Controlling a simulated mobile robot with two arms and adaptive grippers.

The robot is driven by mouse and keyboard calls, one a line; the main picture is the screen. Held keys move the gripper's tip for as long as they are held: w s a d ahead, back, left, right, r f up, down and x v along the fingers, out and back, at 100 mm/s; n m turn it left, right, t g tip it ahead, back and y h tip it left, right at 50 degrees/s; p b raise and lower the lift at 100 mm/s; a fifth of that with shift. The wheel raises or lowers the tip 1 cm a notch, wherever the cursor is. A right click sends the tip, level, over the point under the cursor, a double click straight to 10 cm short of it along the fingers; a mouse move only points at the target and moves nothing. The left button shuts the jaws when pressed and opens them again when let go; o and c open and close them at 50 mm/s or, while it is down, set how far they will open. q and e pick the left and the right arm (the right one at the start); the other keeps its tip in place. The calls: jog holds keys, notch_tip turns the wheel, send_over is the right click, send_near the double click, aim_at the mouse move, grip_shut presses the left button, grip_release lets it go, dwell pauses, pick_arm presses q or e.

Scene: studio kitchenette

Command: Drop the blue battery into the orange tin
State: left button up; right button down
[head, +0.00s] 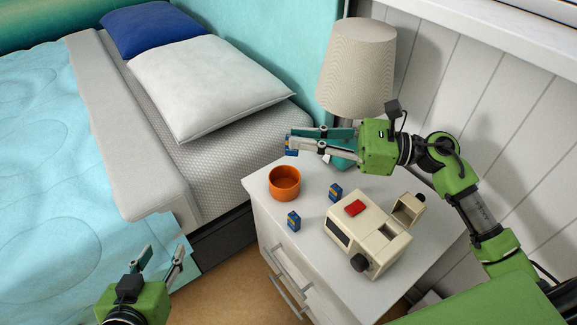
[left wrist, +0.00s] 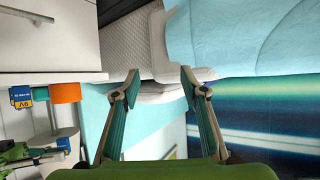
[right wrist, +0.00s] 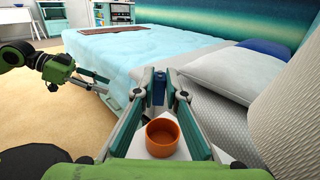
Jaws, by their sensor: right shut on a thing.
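My right gripper (head: 290,141) is shut on a blue battery (head: 290,151), held up above the back of the white nightstand, beyond the orange tin (head: 284,183). The tin is a short open cup standing upright on the nightstand near its left edge. My left gripper (head: 161,258) is open and empty, left of the nightstand.
A cream box-shaped appliance (head: 368,232) with a red button stands on the nightstand (head: 343,289), right of the batteries. A lamp (head: 357,68) rises behind my right gripper. The bed (head: 60,150) and pillows (head: 205,85) are on the left.

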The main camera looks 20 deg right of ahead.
pick_arm(q)
jog(key=w+d+r+t+h+b, duration=0.1)
jog(key=w+r+t, duration=0.1)
jog(key=r+t, duration=0.2)
jog(key=w+d+r+t+h+b, duration=0.1)
jog(key=r+t, duration=0.3)
jog(key=r, duration=0.7)
jog(key=shift+w+d+r+h+b, duration=0.25)
jog(key=shift+w+d+h+b, duration=0.15)
jog(key=shift+w+d+b, duration=0.15)
pick_arm(e)
jog(key=shift+w+f, duration=0.25)
jog(key=shift+f, duration=1.25)
jog(key=shift+w+f, duration=0.2)
jog(key=shift+f, duration=1.25)
jog(key=c, duration=2)
grip_release()
jog(key=v, duration=1.2)
jog(key=shift+r, duration=0.1)
